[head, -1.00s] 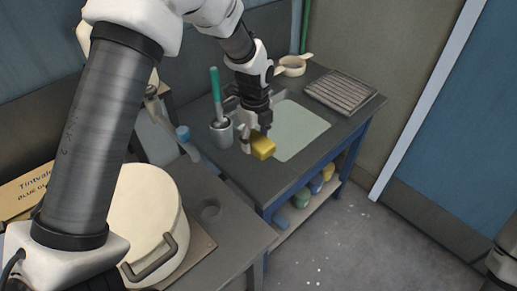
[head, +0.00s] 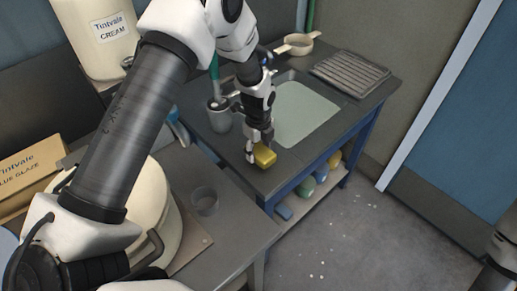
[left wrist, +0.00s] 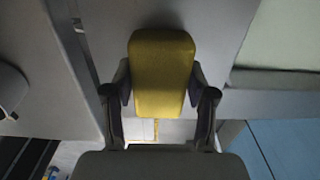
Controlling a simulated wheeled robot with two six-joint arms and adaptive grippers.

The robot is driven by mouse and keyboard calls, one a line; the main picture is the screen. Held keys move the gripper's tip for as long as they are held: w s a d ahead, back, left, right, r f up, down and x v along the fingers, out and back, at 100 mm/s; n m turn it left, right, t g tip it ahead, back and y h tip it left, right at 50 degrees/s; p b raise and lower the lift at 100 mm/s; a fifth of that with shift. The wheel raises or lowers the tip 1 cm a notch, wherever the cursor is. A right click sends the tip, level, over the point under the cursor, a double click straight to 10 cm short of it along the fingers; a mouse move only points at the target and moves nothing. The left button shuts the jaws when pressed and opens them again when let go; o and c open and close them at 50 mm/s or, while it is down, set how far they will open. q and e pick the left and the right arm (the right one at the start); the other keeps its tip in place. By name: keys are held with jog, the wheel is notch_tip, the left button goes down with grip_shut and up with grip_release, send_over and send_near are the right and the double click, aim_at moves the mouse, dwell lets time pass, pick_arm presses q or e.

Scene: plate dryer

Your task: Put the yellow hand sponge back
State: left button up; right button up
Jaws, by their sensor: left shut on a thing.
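The yellow hand sponge (head: 265,155) is a small block held between the fingers of my left gripper (head: 257,149). The gripper points down over the near part of the dark sink bench (head: 234,163), in front of the sink (head: 304,112). I cannot tell whether the sponge touches the bench top. In the left wrist view the sponge (left wrist: 162,72) sits upright between both fingers of the left gripper (left wrist: 161,100). My right gripper is out of view.
A grey pot (head: 219,118) with a green-handled tool stands left of the gripper. A ribbed board (head: 350,73) and a cream pan (head: 299,44) lie at the back. Coloured items (head: 306,186) sit on the lower shelf. A grey cup (head: 204,200) stands on the nearer table.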

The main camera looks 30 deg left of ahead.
aim_at(258, 148)
pick_arm(q)
jog(key=shift+f, duration=0.35)
jog(key=shift+f, duration=0.15)
jog(key=o, duration=0.9)
jog(key=shift+r, duration=0.25)
notch_tip(258, 148, up, 12)
jog(key=shift+f+b, duration=0.1)
jog(key=shift+b, duration=1.05)
